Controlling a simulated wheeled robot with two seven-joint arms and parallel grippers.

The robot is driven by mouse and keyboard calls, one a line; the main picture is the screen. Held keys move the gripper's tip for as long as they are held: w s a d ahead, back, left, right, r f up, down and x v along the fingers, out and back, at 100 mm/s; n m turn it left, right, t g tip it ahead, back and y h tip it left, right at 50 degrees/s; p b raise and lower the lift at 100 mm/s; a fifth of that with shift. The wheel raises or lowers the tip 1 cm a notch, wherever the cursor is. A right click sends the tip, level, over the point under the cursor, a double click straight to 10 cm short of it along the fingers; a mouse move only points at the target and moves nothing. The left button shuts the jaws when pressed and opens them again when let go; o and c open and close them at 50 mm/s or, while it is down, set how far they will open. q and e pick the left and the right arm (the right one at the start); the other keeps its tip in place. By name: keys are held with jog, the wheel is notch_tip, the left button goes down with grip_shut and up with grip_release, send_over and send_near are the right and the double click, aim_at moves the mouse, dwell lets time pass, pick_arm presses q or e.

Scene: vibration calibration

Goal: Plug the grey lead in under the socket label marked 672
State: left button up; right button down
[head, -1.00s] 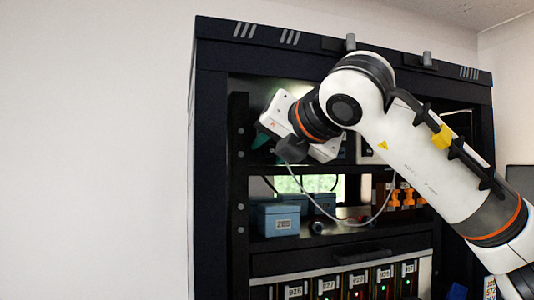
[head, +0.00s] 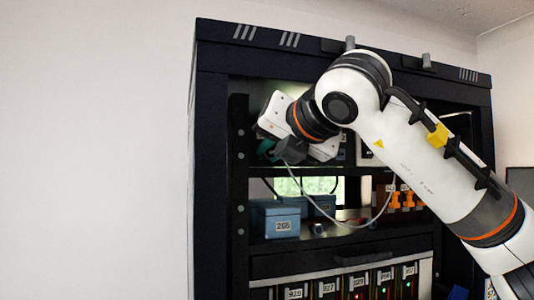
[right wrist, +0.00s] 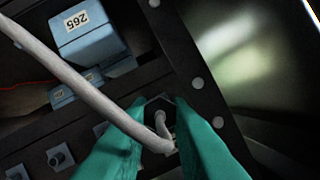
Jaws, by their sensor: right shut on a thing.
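My right gripper (head: 266,150) is up at the left side of the rack's upper bay. In the right wrist view its teal fingers (right wrist: 160,140) are shut on the dark plug end (right wrist: 160,104) of the grey lead. The grey lead (right wrist: 85,85) runs from the plug to the upper left. In the head view the lead (head: 385,206) hangs in a loop below my arm. Dark sockets (right wrist: 60,158) sit in a row at the lower left of the wrist view. I cannot read a label marked 672. My left gripper is not in view.
A blue box labelled 265 (head: 276,220) stands on the shelf below my gripper; it also shows in the wrist view (right wrist: 92,38). Orange parts (head: 401,199) are at the shelf's right. A dark rack post (head: 238,190) stands close left of the gripper. Numbered modules (head: 330,290) line the bottom.

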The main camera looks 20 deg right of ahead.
jog(key=shift+a+n+h+p, duration=0.1)
jog(key=shift+n+h+p, duration=0.5)
jog(key=shift+n, duration=0.7)
jog(key=shift+r, duration=0.1)
jog(key=shift+a+n+h, duration=0.1)
jog(key=shift+n+h, duration=0.7)
jog(key=shift+n, duration=0.7)
jog(key=n+h, duration=0.1)
jog(key=n, duration=0.2)
jog(key=shift+a+h+p, duration=0.1)
jog(key=shift+h+p, duration=0.2)
jog(key=shift+p, duration=0.05)
